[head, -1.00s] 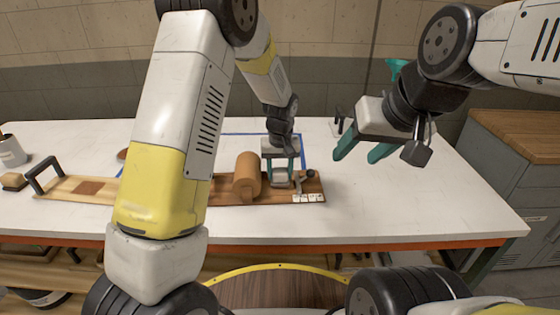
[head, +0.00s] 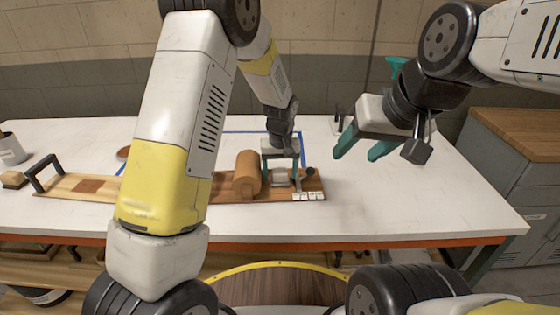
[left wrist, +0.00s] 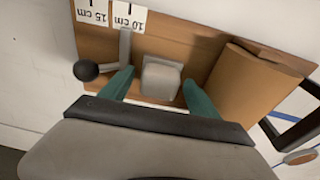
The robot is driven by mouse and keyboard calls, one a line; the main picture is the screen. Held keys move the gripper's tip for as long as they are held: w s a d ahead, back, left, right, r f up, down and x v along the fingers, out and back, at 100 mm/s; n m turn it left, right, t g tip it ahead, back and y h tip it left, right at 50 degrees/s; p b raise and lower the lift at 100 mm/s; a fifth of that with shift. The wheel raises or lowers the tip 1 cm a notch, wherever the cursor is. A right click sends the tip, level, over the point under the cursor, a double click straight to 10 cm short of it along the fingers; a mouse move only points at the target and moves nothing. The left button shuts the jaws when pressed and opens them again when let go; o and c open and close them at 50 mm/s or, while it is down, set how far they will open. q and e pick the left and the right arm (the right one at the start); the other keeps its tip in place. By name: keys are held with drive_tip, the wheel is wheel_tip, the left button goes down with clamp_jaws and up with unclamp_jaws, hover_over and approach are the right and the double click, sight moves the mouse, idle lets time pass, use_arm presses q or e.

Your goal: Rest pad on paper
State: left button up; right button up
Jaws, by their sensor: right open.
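A small grey block (left wrist: 161,77), probably the pad, sits on a flat brown surface (left wrist: 203,48); I cannot tell whether that surface is paper or the bare board. In the head view the block (head: 281,178) shows low between my left fingers. My left gripper (head: 282,167) is open around it; in the left wrist view its teal fingers (left wrist: 158,88) stand either side with gaps to the block. A brown roll (head: 246,174), perhaps the paper, lies just left of it, and on the right in the wrist view (left wrist: 256,88). My right gripper (head: 361,146) is open and empty above the table.
A grey lever with a black ball (left wrist: 87,71) stands close beside my left finger, near white labels (left wrist: 128,17) reading 10 cm and 15 cm. A board with a black handle (head: 46,172) extends left. A mug (head: 11,149) stands far left. The white table's right side (head: 420,205) is clear.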

use_arm(q)
drive_tip(key=shift+s+r, duration=0.2)
drive_tip(key=shift+r, duration=1.1)
drive_tip(key=shift+s+r, duration=0.2)
drive_tip(key=shift+r, duration=1.05)
drive_tip(key=shift+s+r, duration=0.2)
drive_tip(key=shift+r, duration=1.1)
drive_tip(key=shift+r, duration=0.15)
drive_tip(key=s+a+r+t+h, duration=0.2)
drive_tip(key=s+a+r, duration=0.8)
drive_tip(key=r, duration=0.4)
drive_tip(key=s+a+r+t, duration=0.1)
drive_tip(key=s+a, duration=0.1)
drive_tip(key=s, duration=0.5)
drive_tip(key=s+a+r+m+t, duration=0.1)
drive_tip(key=s+a+r, duration=0.1)
drive_tip(key=s, duration=0.6)
drive_tip(key=shift+s+r, duration=0.15)
drive_tip(key=shift+r, duration=0.15)
drive_tip(key=shift+a, duration=0.1)
